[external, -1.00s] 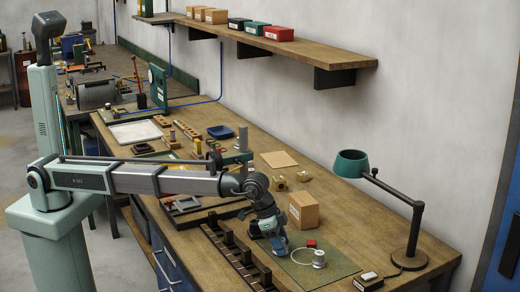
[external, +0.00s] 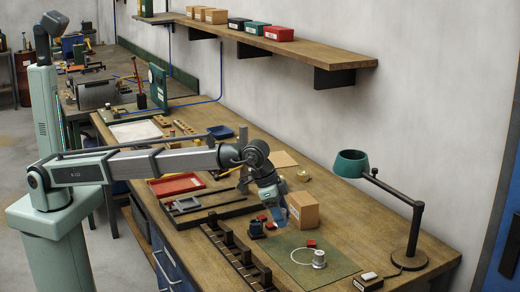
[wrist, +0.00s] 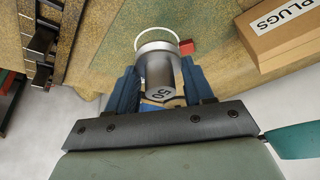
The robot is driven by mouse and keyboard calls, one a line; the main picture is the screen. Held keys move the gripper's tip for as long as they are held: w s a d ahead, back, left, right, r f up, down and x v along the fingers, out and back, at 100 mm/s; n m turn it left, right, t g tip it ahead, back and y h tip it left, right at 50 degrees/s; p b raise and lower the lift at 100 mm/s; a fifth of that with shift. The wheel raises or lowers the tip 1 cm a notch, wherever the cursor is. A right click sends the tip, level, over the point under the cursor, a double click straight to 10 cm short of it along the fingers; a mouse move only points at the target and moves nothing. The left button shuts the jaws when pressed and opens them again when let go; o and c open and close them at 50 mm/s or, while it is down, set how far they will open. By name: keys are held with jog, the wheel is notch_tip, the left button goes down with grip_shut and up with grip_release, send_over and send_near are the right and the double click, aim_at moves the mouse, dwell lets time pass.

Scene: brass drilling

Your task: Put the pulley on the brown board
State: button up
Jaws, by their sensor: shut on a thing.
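My gripper (external: 278,224) is above the bench beside the cardboard box. In the wrist view its two blue fingers are shut on a grey metal stepped round piece marked "50" (wrist: 161,72), which I take to be the pulley. Its wider end points away from the wrist, and the fingers hide its sides. In the external view it cannot be made out clearly. A flat, pale brown board (external: 282,159) lies on the bench behind the arm, near the wall; I cannot be sure it is the task's board.
The PLUGS box (external: 304,212) stands close by my gripper. A black slotted rack (external: 236,255) lines the front edge. A lamp (external: 408,258) stands right.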

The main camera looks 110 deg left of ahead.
jog(key=r, duration=0.3)
jog(key=a+r, duration=0.1)
jog(key=r, duration=0.1)
jog(key=shift+w+r, duration=0.1)
jog(key=shift+r, duration=0.1)
jog(key=a+n, duration=0.2)
jog(key=a, duration=1.4)
jog(key=n+g+y, duration=0.1)
jog(key=n+y, duration=0.2)
jog(key=n, duration=0.3)
send_over(282, 159)
jog(key=s, duration=0.1)
jog(key=shift+s+d+f, duration=0.1)
jog(key=shift+d+f, duration=0.1)
jog(key=shift+f, duration=3.6)
jog(key=shift+d+f, duration=0.2)
jog(key=shift+f, duration=3.6)
